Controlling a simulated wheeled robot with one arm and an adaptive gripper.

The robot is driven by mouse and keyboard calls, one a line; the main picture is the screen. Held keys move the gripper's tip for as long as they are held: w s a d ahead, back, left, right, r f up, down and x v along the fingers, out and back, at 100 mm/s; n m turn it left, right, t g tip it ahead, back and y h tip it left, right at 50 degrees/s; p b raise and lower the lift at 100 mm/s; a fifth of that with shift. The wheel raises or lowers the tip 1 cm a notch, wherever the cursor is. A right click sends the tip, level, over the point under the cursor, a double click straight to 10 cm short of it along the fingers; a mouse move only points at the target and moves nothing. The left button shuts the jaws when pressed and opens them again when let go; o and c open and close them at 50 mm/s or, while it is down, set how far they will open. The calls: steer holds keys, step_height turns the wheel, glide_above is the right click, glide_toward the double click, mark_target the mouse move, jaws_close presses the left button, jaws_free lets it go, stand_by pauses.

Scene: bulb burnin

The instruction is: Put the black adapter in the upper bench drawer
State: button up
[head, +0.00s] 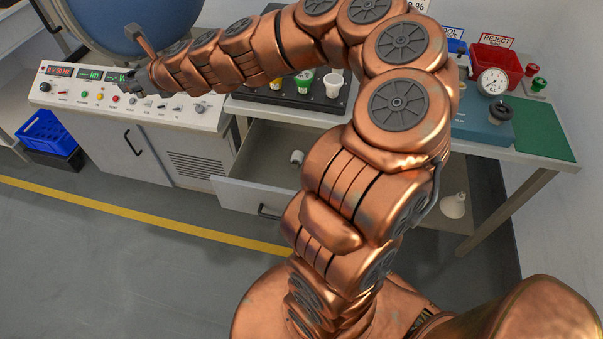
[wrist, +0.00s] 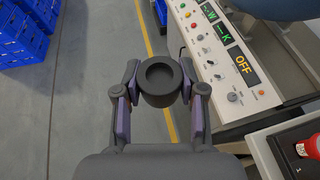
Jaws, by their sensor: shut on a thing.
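The black adapter (wrist: 160,82) is a round dark cup with a hollow centre, seen from above in the wrist view. My gripper (head: 138,82) is shut on it, one finger on each side. In the head view my gripper is over the left console's front panel, and the adapter cannot be made out there. A grey bench drawer (head: 250,196) stands pulled open under the bench, to the right of my gripper. A small white object (head: 297,157) lies inside it. My arm hides the drawer's right part.
The console (head: 190,122) with buttons and displays is at the left. A black tray (head: 285,97) with coloured cups is on the bench. A red reject bin (head: 497,62), gauge (head: 492,82) and green mat (head: 545,130) are at right. Blue crates (head: 45,132) stand far left. The floor before the console is clear.

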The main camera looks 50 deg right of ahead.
steer(key=s+d+f+n+y+b, duration=0.1)
steer(key=s+d+f+b, duration=0.2)
steer(key=d+f+b, duration=0.45)
steer(key=s+d+f+b, duration=0.3)
steer(key=d+f+b, duration=0.15)
steer(key=f, duration=0.55)
steer(key=n+g+y+b, duration=0.1)
steer(key=n+y+b, duration=0.1)
steer(key=b, duration=1.1)
glide_above(265, 177)
step_height(265, 177, down, 11)
step_height(265, 177, down, 10)
steer(key=b, duration=0.3)
steer(key=shift+b, duration=0.4)
steer(key=shift+r, duration=0.1)
steer(key=o, duration=1)
